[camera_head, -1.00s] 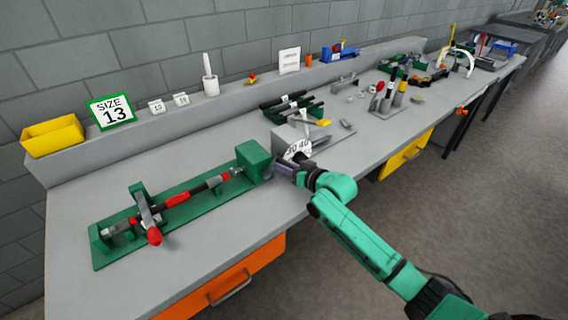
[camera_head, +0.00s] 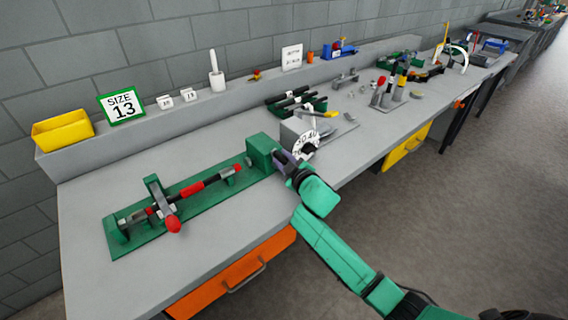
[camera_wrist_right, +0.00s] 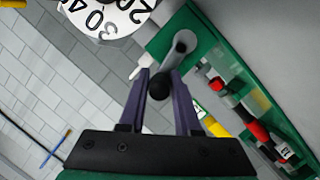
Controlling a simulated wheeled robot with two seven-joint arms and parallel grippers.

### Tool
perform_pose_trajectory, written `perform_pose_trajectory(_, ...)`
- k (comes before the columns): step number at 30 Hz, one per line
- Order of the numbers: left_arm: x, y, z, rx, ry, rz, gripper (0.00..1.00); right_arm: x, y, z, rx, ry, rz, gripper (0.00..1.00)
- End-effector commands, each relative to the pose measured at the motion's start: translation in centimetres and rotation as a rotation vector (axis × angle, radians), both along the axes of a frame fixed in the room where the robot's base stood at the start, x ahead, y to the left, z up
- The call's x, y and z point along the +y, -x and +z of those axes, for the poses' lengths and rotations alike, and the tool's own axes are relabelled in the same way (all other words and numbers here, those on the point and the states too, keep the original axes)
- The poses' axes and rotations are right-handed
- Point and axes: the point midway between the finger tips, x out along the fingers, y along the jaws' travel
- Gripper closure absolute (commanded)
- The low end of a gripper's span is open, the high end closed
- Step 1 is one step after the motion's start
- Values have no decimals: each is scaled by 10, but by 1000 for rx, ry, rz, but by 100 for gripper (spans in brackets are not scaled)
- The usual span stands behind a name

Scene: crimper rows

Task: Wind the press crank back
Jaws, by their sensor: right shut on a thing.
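The press (camera_head: 185,200) is a long green base on the bench at the left, with red and grey shaft parts, a grey lever with a red knob, and a green end block (camera_head: 261,149) at its right end. In the right wrist view a grey crank part (camera_wrist_right: 181,43) with a black ball knob (camera_wrist_right: 160,86) stands in front of the green block. My right gripper (camera_head: 280,158) is at that block's right side. Its purple fingers (camera_wrist_right: 160,90) are shut on the crank knob. My left gripper is not in view.
A white numbered dial (camera_head: 306,142) stands just behind my right gripper. A "SIZE 13" sign (camera_head: 122,105) and a yellow bin (camera_head: 63,131) sit on the back ledge. Black-handled tools (camera_head: 296,102) lie further along. The bench's front left is clear.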

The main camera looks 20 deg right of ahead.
Motion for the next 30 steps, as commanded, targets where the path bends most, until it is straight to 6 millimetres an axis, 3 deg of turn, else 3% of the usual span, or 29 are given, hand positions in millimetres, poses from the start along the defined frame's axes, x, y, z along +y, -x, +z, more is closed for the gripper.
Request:
perform_pose_trajectory(1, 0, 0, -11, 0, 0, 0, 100, 4, 1, -8, -14, 34, 2, 100)
perform_pose_trajectory(21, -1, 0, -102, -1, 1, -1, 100, 31, 12, -30, -248, 625, 0, 100)
perform_pose_trajectory(30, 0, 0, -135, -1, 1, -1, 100, 38, 15, -38, -332, 838, 1, 100)
